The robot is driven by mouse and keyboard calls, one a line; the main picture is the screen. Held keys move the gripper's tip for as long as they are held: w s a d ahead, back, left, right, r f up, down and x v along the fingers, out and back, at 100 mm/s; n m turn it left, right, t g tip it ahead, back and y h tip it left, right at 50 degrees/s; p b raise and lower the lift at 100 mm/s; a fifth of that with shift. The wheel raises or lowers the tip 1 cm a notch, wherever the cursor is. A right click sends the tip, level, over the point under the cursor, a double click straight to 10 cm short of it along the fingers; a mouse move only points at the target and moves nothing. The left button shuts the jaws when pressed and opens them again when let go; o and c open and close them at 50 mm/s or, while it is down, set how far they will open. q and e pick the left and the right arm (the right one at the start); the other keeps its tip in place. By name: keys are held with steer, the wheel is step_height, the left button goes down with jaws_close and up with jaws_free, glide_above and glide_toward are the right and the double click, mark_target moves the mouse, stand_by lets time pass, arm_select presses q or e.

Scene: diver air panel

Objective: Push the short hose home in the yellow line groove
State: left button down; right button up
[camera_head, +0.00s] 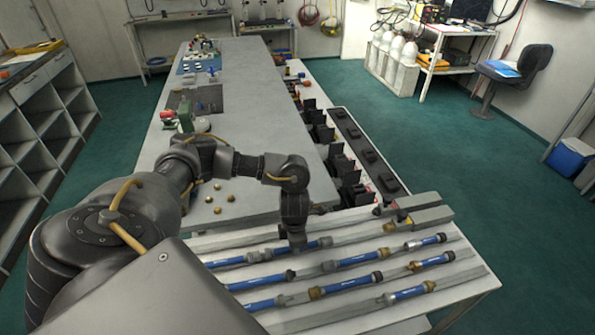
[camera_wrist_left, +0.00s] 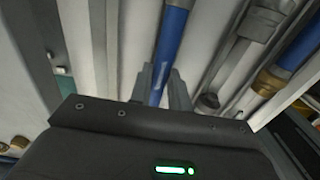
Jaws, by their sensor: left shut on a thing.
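My left gripper (camera_head: 297,246) points down at the top row of the white grooved board (camera_head: 465,307). In the left wrist view the blue hose (camera_wrist_left: 168,48) runs between the two grey fingers of the gripper (camera_wrist_left: 160,88). The hose lies along a groove line; I cannot tell how deep it sits. My right gripper is not in view.
Several other blue hoses with grey or brass fittings lie in the neighbouring rows, one (camera_head: 346,286) in front of the held one. A row of black clips (camera_head: 345,170) stands beyond the board. Loose brass parts (camera_head: 217,187) lie on the grey bench (camera_head: 265,110).

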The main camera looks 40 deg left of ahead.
arm_select(q)
steer(key=shift+s+a, duration=0.4)
steer(key=shift+s, duration=0.15)
steer(key=c, duration=1.2)
jaws_free()
steer(key=shift+c, duration=0.2)
steer(key=shift+r, duration=0.1)
step_height(320, 180, up, 11)
steer(key=shift+p, duration=0.45)
steer(key=shift+f, duration=0.2)
